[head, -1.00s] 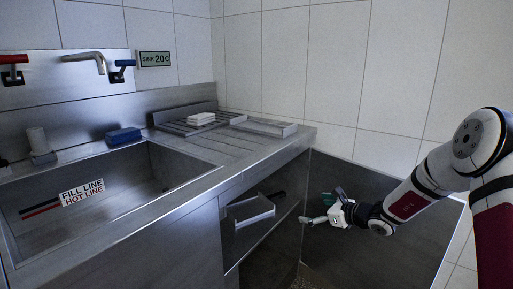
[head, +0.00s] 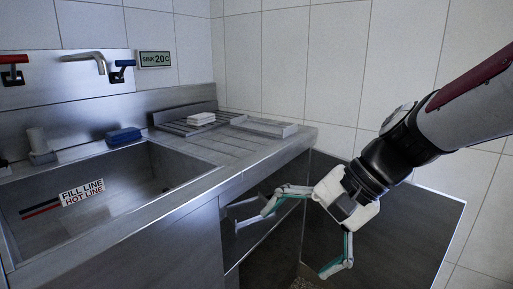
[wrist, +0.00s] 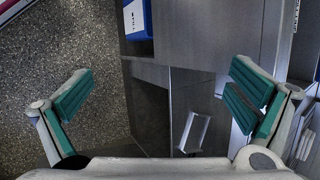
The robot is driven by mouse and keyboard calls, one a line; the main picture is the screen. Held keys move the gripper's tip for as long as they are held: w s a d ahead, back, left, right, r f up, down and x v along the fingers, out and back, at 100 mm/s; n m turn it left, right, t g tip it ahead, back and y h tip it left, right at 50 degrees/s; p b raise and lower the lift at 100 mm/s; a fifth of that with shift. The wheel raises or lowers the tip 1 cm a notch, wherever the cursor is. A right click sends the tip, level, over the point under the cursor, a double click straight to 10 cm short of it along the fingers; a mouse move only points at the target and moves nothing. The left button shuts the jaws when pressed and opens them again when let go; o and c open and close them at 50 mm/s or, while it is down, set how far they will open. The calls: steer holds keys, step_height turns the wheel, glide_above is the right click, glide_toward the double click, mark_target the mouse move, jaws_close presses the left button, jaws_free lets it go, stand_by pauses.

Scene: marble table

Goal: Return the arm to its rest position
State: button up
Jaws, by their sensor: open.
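My gripper (head: 298,240) is in the right half of the head view, in front of the open shelf under the steel counter. Its two white and teal fingers are spread wide, with nothing between them. My arm comes down to it from the upper right. In the wrist view the open fingers (wrist: 163,90) stand at the left and right, with speckled floor and grey steel panels beyond.
The steel sink (head: 110,190) and drainboard (head: 195,148) fill the left and middle. A blue sponge (head: 124,136) lies on the sink's back edge. A shallow tray (head: 264,126) sits near the counter's right end. A tiled wall (head: 300,60) stands behind.

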steer(key=s+d+f+n+h, duration=0.1)
steer(key=s+d+n+h, duration=0.4)
steer(key=s, duration=0.6)
steer(key=s+d+f+n+h, duration=0.1)
steer(key=s+d+h, duration=0.1)
steer(key=s+d, duration=0.75)
step_height(320, 180, up, 33)
steer(key=s+a+t+p, duration=0.2)
steer(key=t+p, duration=0.1)
steer(key=p, duration=2.8)
steer(key=shift+f+n, duration=0.15)
steer(key=shift+n, duration=0.25)
